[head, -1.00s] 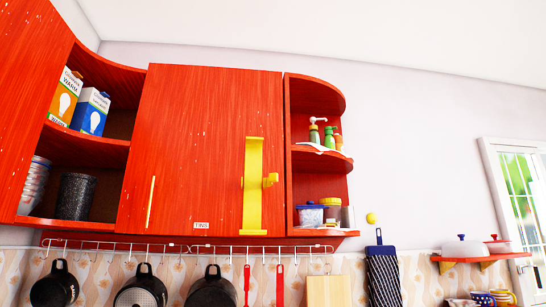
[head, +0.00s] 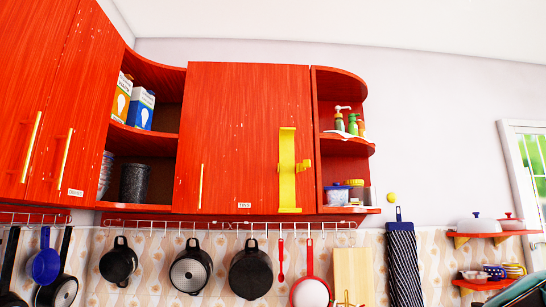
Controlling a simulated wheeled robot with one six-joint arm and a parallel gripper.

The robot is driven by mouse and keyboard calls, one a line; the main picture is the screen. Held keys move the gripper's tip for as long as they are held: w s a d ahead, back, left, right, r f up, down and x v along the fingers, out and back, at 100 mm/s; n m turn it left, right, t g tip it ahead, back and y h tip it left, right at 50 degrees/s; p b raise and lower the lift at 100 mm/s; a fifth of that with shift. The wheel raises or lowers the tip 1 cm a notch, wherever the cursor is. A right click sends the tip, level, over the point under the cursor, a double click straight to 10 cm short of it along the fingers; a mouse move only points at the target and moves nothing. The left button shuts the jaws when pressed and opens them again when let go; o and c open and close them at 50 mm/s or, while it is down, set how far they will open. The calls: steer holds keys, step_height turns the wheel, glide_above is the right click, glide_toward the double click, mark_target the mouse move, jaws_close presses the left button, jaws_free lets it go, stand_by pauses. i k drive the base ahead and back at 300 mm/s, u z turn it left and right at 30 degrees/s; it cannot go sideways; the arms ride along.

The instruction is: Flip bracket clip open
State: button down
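A yellow bracket (head: 287,190) stands upright against the right part of a red cabinet door (head: 235,120). It is a tall flat strip with a short ledge at its top and bottom. A small yellow clip-like piece (head: 304,166) sticks out from its right side at mid-height. I cannot tell from this distance whether that piece is open or closed. My gripper is not in view.
Below the cabinets, several pans, including a black pan (head: 251,273), hang from a wire rail (head: 230,224). Open corner shelves (head: 344,144) with bottles and jars stand right of the door. A dark striped cloth (head: 402,260) hangs further right.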

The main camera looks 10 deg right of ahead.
mark_target(306, 163)
steer(key=i, duration=0.95)
